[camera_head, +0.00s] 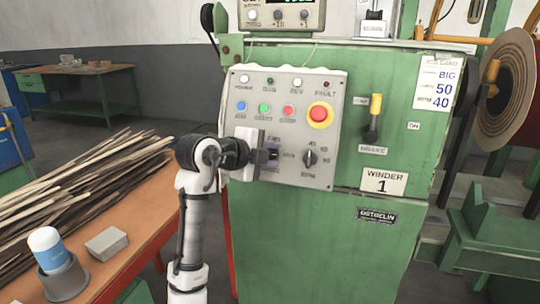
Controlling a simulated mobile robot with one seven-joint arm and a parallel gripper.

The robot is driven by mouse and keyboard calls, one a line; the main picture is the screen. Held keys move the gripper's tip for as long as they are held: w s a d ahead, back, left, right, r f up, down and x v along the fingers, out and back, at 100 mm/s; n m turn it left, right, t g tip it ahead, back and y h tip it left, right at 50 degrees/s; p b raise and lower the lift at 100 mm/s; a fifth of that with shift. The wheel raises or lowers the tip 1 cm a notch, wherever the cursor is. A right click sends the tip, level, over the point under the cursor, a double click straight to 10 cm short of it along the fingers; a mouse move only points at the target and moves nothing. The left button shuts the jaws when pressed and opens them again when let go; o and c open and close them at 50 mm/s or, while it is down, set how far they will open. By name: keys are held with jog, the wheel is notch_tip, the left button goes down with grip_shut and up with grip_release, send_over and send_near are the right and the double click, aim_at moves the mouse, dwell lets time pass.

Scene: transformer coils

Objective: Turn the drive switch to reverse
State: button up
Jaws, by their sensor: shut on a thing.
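The grey control panel (335,150) is on the front of the green winder cabinet (300,240). The drive switch (273,155) is a dark knob at the panel's lower left, with small labels around it that are hard to read. My gripper (268,155) reaches it from the left and is shut on it. The jaws and wrist cover most of the knob, so I cannot tell which way it points. A second black knob (310,157) sits to the right, with numbers around it.
A red and yellow stop button (320,114) and several coloured buttons and lamps are above the switch. A yellow-tipped brake lever (374,112) stands out to the right. An orange bench (135,225) with wooden strips, a cup (62,277) and a grey block (106,244) is at left.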

jog(key=shift+c, duration=0.2)
jog(key=o, duration=0.6)
jog(key=shift+a, duration=0.1)
jog(key=v, duration=1.3)
jog(key=shift+s+a+r, duration=0.1)
jog(key=shift+s+a, duration=0.1)
jog(key=shift+s, duration=0.15)
